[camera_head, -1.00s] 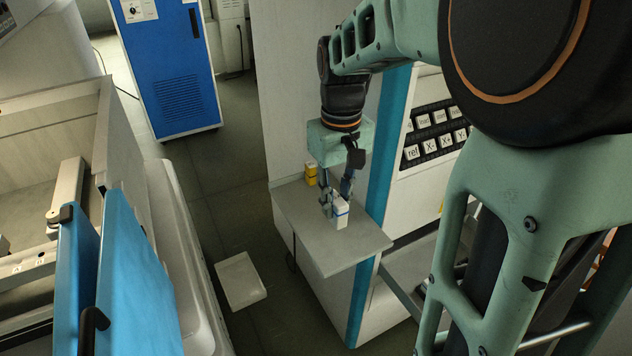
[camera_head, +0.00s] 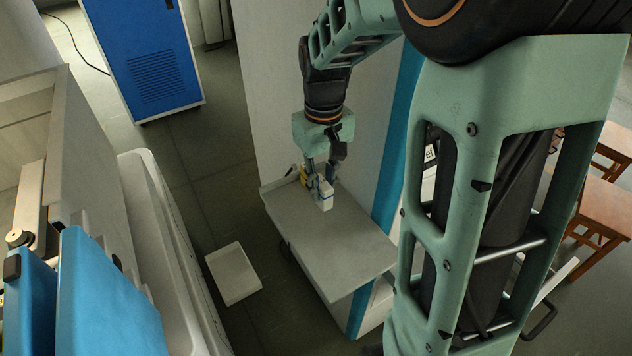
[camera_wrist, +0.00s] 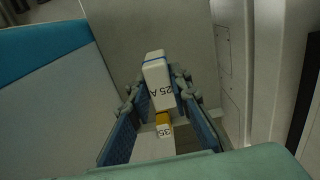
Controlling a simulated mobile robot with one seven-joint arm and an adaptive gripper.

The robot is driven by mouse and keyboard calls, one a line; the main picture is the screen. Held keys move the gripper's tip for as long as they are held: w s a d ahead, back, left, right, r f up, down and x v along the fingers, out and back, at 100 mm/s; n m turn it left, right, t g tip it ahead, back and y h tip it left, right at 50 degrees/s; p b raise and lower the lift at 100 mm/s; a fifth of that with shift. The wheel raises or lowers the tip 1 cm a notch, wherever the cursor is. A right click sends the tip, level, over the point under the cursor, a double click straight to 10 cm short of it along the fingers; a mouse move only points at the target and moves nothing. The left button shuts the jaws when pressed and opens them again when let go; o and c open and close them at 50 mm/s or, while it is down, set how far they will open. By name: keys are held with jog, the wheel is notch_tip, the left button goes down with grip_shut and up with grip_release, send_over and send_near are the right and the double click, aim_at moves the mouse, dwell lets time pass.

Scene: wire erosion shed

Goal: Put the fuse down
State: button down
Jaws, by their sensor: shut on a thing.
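A white block-shaped fuse (camera_head: 325,197) with a blue stripe is between the fingers of my gripper (camera_head: 318,184). In the wrist view the fuse (camera_wrist: 157,84) reads "25 A", and both fingers close on its sides. My gripper points down over the far part of a grey shelf (camera_head: 335,250) that juts from a pale cabinet. I cannot tell whether the fuse touches the shelf. A yellow and white fuse (camera_wrist: 163,124) marked "35" stands close by. In the head view this yellow fuse (camera_head: 303,174) is partly hidden behind my gripper.
The near part of the shelf is bare. A white box-like object (camera_head: 233,274) lies on the floor left of the shelf. A blue cabinet (camera_head: 150,60) stands at the back left. Blue panels (camera_head: 105,300) and a white tub edge (camera_head: 165,240) are at the left. Wooden stools (camera_head: 600,205) are at the right.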

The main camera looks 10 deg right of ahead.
aim_at(322, 199)
jog(key=shift+f, duration=2.2)
jog(key=shift+f, duration=0.2)
jog(key=c, duration=1.8)
grip_release()
jog(key=shift+r, duration=0.1)
jog(key=shift+o, duration=0.2)
